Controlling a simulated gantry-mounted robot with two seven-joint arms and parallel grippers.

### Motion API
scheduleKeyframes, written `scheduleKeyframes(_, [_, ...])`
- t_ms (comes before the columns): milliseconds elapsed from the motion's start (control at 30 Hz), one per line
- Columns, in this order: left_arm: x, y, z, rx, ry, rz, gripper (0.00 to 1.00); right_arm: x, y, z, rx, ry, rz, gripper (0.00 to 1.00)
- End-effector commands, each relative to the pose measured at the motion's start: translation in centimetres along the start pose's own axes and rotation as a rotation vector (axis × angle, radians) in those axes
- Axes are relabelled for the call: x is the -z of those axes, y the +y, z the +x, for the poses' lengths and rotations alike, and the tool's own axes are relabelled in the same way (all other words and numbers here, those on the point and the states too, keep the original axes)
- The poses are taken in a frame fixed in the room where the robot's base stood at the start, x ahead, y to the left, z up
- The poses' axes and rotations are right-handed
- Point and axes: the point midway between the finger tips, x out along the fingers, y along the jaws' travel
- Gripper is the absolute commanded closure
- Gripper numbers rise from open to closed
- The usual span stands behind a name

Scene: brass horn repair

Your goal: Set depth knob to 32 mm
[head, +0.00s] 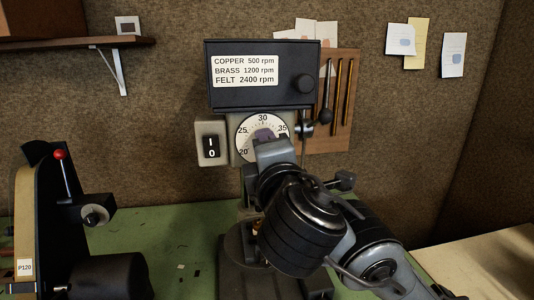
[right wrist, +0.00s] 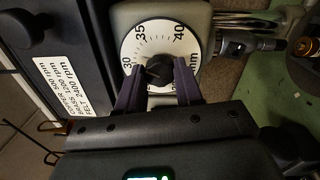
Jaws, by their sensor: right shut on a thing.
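The white depth dial (head: 247,127) sits below the dark machine head in the head view, with 20, 25, 30 and 35 showing. The right wrist view shows the dial (right wrist: 165,38) rotated, with 30, 35, 40 and "mm" visible. The dark depth knob (right wrist: 158,70) is at the dial's centre. My right gripper (right wrist: 159,76) is shut on the knob, its purple fingers on either side. In the head view my right gripper (head: 265,137) covers the dial's lower middle and hides the knob. The knob's pointer setting cannot be read. My left gripper is not in view.
A black speed panel (head: 262,95) with a round knob (head: 303,84) is above the dial. A 1/0 switch (head: 211,146) is just left of it. A tool board (head: 345,125) hangs at right. A belt sander (head: 65,215) with a red-tipped lever stands at left on the green bench.

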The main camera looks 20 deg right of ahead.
Motion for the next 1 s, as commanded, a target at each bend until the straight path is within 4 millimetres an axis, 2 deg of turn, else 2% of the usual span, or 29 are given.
scheduleKeyframes(400, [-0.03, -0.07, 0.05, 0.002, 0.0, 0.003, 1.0, -0.05, 0.09, -0.03, -0.001, -0.001, 0.009, 0.95])
scheduleKeyframes(433, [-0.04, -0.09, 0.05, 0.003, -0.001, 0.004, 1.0, -0.05, 0.09, -0.03, -0.001, -0.001, 0.009, 0.63])
scheduleKeyframes(600, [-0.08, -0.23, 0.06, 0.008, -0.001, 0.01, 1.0, -0.04, 0.06, -0.02, -0.001, -0.001, 0.008, 0.39])
scheduleKeyframes(1000, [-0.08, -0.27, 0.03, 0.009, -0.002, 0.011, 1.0, 0.07, 0.07, -0.65, -0.002, 0.002, 0.007, 0.39])
